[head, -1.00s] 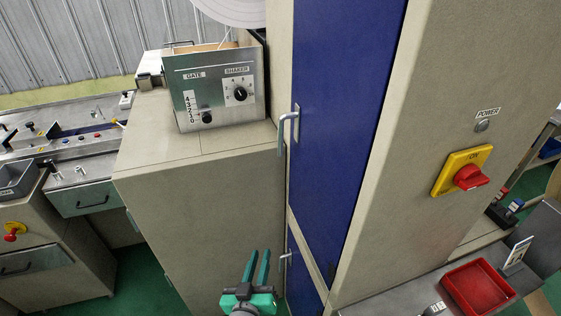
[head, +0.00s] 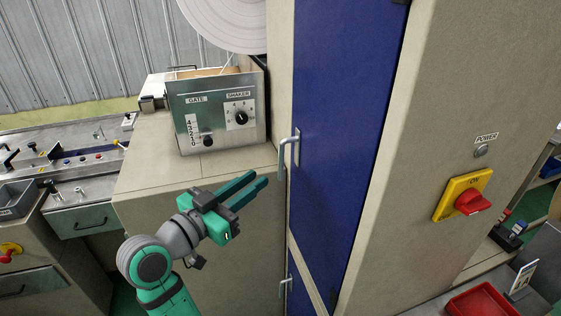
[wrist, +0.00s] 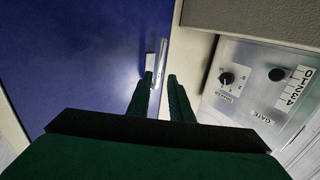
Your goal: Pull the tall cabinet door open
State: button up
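The tall cabinet door (head: 340,110) is a blue panel and looks shut. Its upright metal handle (head: 283,165) is on its left edge. My gripper (head: 261,178) is open and empty, its dark green fingers parallel with a gap between them. In the head view the fingertips are just left of the handle and look apart from it. In the wrist view the handle (wrist: 161,60) shows ahead, in line with the gap between the fingertips (wrist: 159,77). The blue door (wrist: 80,60) fills the left side there.
A control box (head: 215,115) with knobs stands on a beige cabinet (head: 150,195) left of the door. A lower handle (head: 286,288) is below. A yellow and red power switch (head: 463,196) is on the right panel. A red tray (head: 482,302) is at lower right.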

aim_at(279, 163)
jog(key=x, duration=1)
jog(key=shift+w+d, duration=0.25)
jog(key=shift+d, duration=0.05)
jog(key=shift+c, duration=0.5)
grip_shut()
